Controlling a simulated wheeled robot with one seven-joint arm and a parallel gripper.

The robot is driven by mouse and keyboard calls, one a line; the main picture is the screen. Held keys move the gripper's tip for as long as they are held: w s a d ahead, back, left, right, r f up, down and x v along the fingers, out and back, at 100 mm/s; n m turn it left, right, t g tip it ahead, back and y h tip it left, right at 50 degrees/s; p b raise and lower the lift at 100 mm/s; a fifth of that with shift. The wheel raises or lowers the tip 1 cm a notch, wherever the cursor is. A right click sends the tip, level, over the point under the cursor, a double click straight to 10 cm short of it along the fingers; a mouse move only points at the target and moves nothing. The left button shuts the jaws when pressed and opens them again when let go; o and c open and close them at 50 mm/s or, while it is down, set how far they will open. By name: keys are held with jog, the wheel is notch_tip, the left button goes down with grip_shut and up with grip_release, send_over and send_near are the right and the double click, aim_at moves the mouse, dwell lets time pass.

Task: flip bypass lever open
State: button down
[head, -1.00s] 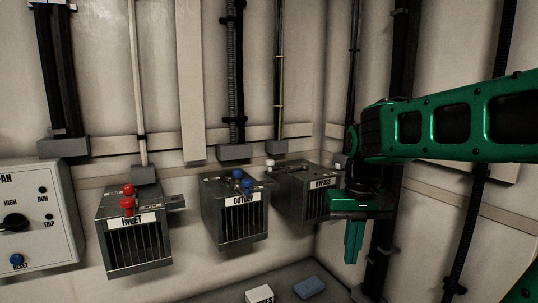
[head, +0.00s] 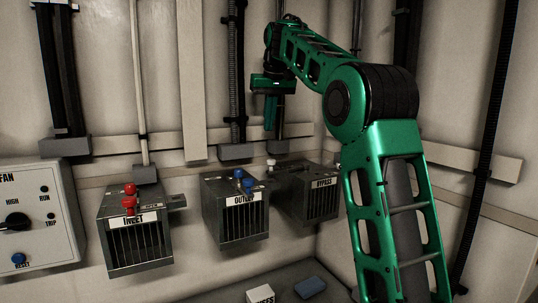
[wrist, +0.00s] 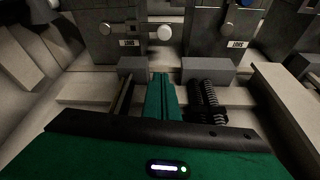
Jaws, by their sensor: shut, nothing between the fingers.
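The bypass box (head: 305,200) is a dark louvred unit on the wall, right of the outlet box, with a "BYPASS" label on its front. A white knob (head: 271,163), which looks like its lever end, stands at its upper left; a white knob also shows in the wrist view (wrist: 164,33). My gripper (head: 272,128) points down above and behind that knob, apart from it. In the wrist view its green fingers (wrist: 162,98) are together and hold nothing, with the white knob beyond their tips.
The outlet box (head: 235,212) with blue knobs (head: 242,181) is close on the left. The inlet box (head: 135,240) with red knobs (head: 130,195) and a fan panel (head: 40,215) stand farther left. Vertical pipes and conduit (head: 234,80) run close to my gripper.

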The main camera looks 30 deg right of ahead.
jog(key=shift+w+r, duration=0.1)
jog(key=shift+w, duration=0.05)
notch_tip(320, 180, down, 10)
jog(key=shift+s, duration=0.35)
dwell(0.7)
